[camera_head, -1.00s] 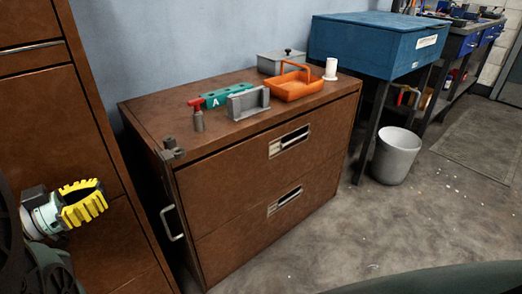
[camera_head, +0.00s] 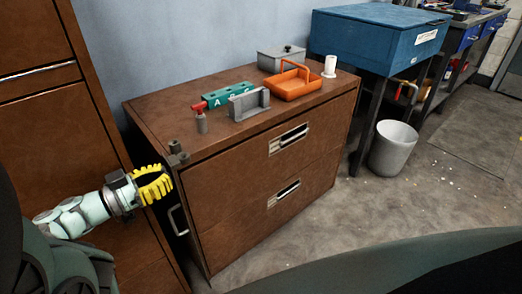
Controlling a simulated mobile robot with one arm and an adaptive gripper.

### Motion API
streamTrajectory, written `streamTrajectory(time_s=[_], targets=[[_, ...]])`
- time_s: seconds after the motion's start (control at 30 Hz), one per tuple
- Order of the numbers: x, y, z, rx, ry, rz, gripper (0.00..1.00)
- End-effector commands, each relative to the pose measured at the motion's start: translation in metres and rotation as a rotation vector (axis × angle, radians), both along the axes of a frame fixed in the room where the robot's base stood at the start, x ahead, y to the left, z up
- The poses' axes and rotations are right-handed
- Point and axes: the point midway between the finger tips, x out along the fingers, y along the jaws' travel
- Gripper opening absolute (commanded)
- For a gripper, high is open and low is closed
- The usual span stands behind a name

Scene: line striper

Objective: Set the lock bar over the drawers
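The brown two-drawer cabinet (camera_head: 240,215) stands in the middle, both drawers closed. A dark narrow upright bar (camera_head: 190,225), apparently the lock bar, runs down its front left edge, beside the drawer fronts. A grey hinge-like fitting (camera_head: 177,153) sits at its top corner. A pale D-shaped handle (camera_head: 177,220) sticks out left of the bar. My gripper (camera_head: 168,180), with yellow ribbed fingers, is just left of the bar's upper part, above the handle. The fingers look apart, with nothing seen between them. Whether they touch the bar cannot be told.
A tall brown cabinet (camera_head: 45,120) stands left. A grey bin (camera_head: 393,148) stands right.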

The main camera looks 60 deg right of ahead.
Motion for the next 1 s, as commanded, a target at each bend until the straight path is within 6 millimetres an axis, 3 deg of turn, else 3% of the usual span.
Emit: streamTrajectory(time_s=[0.17, 1.0], targets=[[-0.0034, -0.0085, -0.0001, 0.001, -0.001, -0.003, 0.00], [-0.0058, -0.0125, 0.0013, 0.000, 0.001, 0.074, 0.00]])
